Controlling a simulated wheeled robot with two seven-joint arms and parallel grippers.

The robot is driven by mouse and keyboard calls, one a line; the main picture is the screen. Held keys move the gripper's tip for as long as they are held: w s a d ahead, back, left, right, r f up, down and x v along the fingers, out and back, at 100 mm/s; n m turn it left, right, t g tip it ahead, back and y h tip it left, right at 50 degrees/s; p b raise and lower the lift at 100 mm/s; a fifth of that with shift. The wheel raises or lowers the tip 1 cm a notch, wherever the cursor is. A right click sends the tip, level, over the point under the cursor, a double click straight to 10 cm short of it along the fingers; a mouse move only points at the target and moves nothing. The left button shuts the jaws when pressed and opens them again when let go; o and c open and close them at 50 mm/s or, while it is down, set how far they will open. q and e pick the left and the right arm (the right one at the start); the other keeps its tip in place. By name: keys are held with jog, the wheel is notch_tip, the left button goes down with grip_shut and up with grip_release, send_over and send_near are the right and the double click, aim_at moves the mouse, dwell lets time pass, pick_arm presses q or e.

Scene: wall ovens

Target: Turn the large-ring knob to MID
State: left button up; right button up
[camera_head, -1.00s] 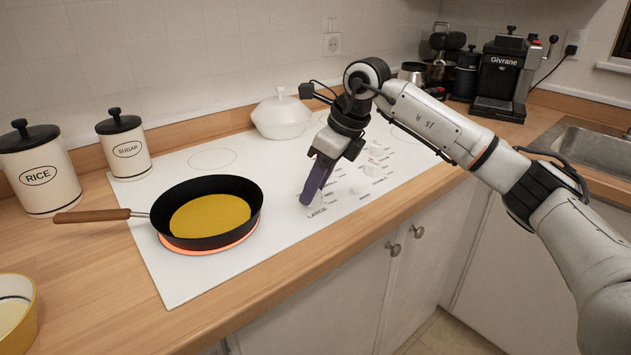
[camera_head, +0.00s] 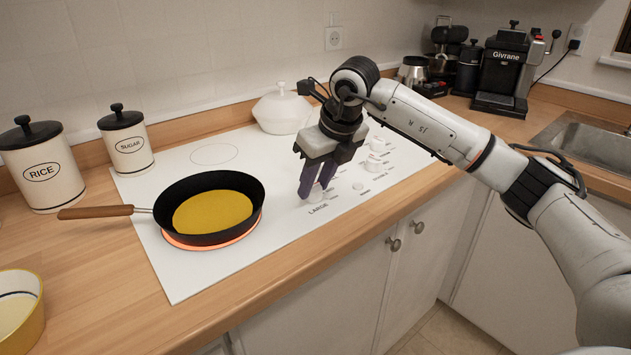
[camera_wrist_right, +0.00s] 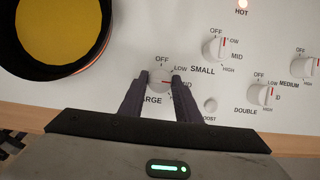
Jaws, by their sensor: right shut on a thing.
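The large-ring knob (camera_wrist_right: 158,84) is a white dial on the cooktop above the partly covered word LARGE in the right wrist view. My right gripper (camera_head: 313,193) points down at the front of the control panel, and its two dark fingers are shut on this knob, one on each side. The knob's red mark points right, towards the MID label, whose first letter is hidden by the right finger. OFF shows above the knob and LOW at its upper right; HIGH is hidden. In the head view the fingers cover most of the knob. My left gripper is out of view.
A black pan (camera_head: 208,211) with yellow contents stands on a glowing ring (camera_head: 212,244) at the left. The small-ring knob (camera_wrist_right: 214,49), the double knob (camera_wrist_right: 260,94) and the medium knob (camera_wrist_right: 302,66) are close to the right. A white lidded pot (camera_head: 282,112) stands behind.

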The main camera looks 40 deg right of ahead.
jog(key=o, duration=1.1)
jog(key=shift+c, duration=0.2)
jog(key=v, duration=1)
jog(key=shift+r, duration=0.25)
jog(key=shift+s+f, duration=0.1)
jog(key=shift+f, duration=0.05)
